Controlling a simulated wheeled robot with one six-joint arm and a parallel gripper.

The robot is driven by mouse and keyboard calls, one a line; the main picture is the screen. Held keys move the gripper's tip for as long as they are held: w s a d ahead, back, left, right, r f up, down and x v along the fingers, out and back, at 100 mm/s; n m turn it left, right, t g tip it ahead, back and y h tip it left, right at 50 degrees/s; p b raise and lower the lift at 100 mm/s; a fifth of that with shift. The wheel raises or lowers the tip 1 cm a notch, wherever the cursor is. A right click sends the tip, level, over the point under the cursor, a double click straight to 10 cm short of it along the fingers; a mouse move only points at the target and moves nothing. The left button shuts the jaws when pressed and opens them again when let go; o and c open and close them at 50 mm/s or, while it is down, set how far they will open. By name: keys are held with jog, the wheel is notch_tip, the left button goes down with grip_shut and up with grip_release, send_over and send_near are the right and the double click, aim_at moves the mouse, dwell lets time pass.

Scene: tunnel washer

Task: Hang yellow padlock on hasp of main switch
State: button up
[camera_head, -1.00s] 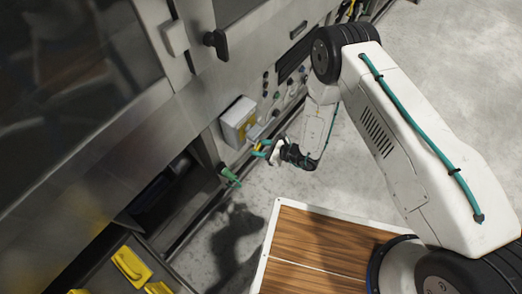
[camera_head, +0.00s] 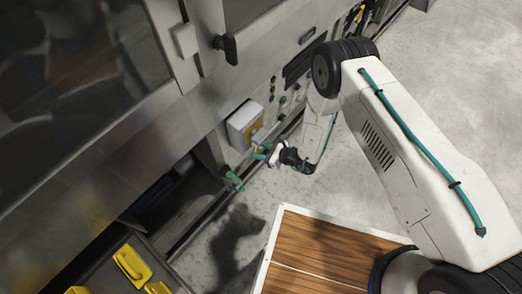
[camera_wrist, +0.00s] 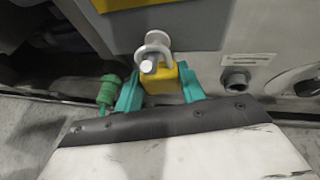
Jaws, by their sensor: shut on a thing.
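My gripper (camera_wrist: 160,88) has teal fingers, shut on the yellow padlock (camera_wrist: 164,84) in the wrist view. The padlock's pale grey shackle (camera_wrist: 153,42) rises from its top, toward the machine panel. A round silver end shows just below the loop; I cannot tell whether it belongs to the shackle or a hasp. A pale grey box with a yellow plate (camera_head: 243,124), likely the main switch, is on the machine front in the head view. My gripper (camera_head: 262,152) is just below and right of it. The hasp is not clearly visible, and contact cannot be told.
A green fitting (camera_wrist: 107,90) is close left of the fingers; it also shows in the head view (camera_head: 234,180). A metal pipe stub (camera_wrist: 236,78) and a dark round knob are to the right. Yellow items (camera_head: 132,264) lie in a tray at lower left. Open floor is right.

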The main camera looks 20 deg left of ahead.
jog(key=o, duration=1.4)
jog(key=shift+d, duration=0.1)
jog(key=v, duration=0.7)
jog(key=shift+d+r, duration=0.15)
jog(key=shift+d, duration=0.15)
jog(key=shift+s, duration=0.1)
